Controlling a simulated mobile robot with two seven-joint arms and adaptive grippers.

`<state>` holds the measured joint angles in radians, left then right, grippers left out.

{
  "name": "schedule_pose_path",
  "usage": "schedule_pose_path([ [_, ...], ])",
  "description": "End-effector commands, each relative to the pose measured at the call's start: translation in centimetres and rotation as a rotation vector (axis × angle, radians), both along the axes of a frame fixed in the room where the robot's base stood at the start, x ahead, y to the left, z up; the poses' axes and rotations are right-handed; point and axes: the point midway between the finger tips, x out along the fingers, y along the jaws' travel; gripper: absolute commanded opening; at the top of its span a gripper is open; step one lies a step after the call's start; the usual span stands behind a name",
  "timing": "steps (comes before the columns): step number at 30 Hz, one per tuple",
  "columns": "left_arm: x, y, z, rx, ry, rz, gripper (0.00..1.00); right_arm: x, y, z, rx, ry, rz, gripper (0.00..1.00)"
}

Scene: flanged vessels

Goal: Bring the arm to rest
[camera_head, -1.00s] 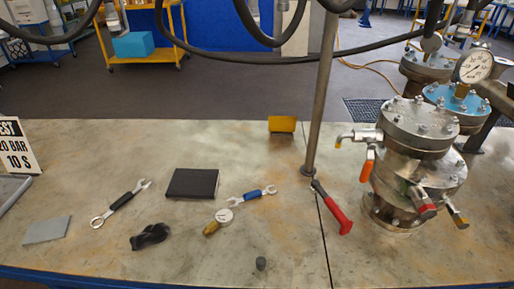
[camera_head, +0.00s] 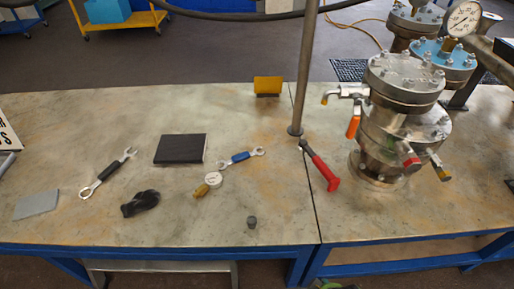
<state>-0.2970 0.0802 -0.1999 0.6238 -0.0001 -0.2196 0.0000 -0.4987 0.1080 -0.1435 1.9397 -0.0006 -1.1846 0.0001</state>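Neither of my arms nor grippers shows in the head view. On the bench top (camera_head: 90,140) stands a flanged steel vessel (camera_head: 400,115) at the right, upright, with an orange-handled valve (camera_head: 353,124) on its left and red and brass-ended fittings on its right. A red-handled tool (camera_head: 322,170) lies in front of a vertical post (camera_head: 305,75). Two wrenches, one black-gripped (camera_head: 107,174) and one blue-gripped (camera_head: 240,158), lie to the left.
A black flat block (camera_head: 180,149), a small gauge (camera_head: 209,185), a dark crumpled item (camera_head: 140,204), a grey plate (camera_head: 37,204), a small dark plug (camera_head: 252,222) and a yellow block (camera_head: 267,86) are on the bench. A blue-topped vessel (camera_head: 443,60) with a dial stands behind.

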Motion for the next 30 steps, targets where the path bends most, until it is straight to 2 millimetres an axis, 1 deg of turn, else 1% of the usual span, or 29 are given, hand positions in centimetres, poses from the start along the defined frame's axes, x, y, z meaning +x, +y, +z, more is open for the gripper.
schedule_pose_path([
  [1,0.0,0.0,-0.3,0.000,0.000,0.000,0.58,-0.5,0.0,-2.5,-0.002,0.017,0.002,0.69],
  [2,0.0,0.0,-0.4,0.000,0.000,0.000,0.58,-0.9,-0.1,-4.0,-0.002,0.024,0.003,0.69],
  [3,0.0,0.0,-0.5,0.000,0.001,0.000,0.58,-1.4,-0.1,-6.0,-0.003,0.034,0.005,0.69],
  [5,-0.1,0.0,-0.7,0.000,0.001,0.000,0.58,-2.6,-0.3,-9.0,-0.005,0.049,0.007,0.69],
  [6,-0.1,0.0,-0.8,0.000,0.001,0.000,0.58,-3.4,-0.4,-10.9,-0.006,0.058,0.009,0.69],
  [8,-0.1,0.0,-1.0,0.000,0.002,0.000,0.58,-4.9,-0.6,-13.6,-0.007,0.073,0.012,0.69],
  [9,-0.2,0.0,-1.1,0.001,0.003,0.000,0.58,-6.0,-0.8,-15.2,-0.008,0.081,0.014,0.69],
  [11,-0.2,0.0,-1.2,0.000,0.003,0.000,0.58,-7.9,-1.1,-17.6,-0.011,0.095,0.018,0.69],
  [12,-0.2,0.0,-1.4,0.000,0.004,0.000,0.58,-9.2,-1.3,-19.0,-0.012,0.104,0.020,0.69],
  [14,-0.3,0.0,-1.5,0.000,0.005,0.000,0.58,-11.2,-1.6,-20.8,-0.014,0.117,0.022,0.69],
  [15,-0.3,0.0,-1.6,0.000,0.006,0.000,0.58,-12.5,-1.9,-21.8,-0.015,0.125,0.024,0.69],
  [18,-0.4,0.0,-1.8,0.001,0.007,0.000,0.58,-15.2,-2.4,-23.6,-0.017,0.139,0.028,0.69],
  [21,-0.4,0.0,-1.9,0.001,0.007,0.000,0.58,-17.2,-2.8,-24.5,-0.019,0.149,0.032,0.69],
  [25,-0.4,0.0,-1.9,0.001,0.008,0.000,0.58,-18.5,-3.1,-25.0,-0.021,0.154,0.034,0.69],
  [30,-0.5,0.0,-1.9,0.001,0.008,0.000,0.58,-18.6,-3.1,-25.0,-0.020,0.153,0.034,0.69],
])
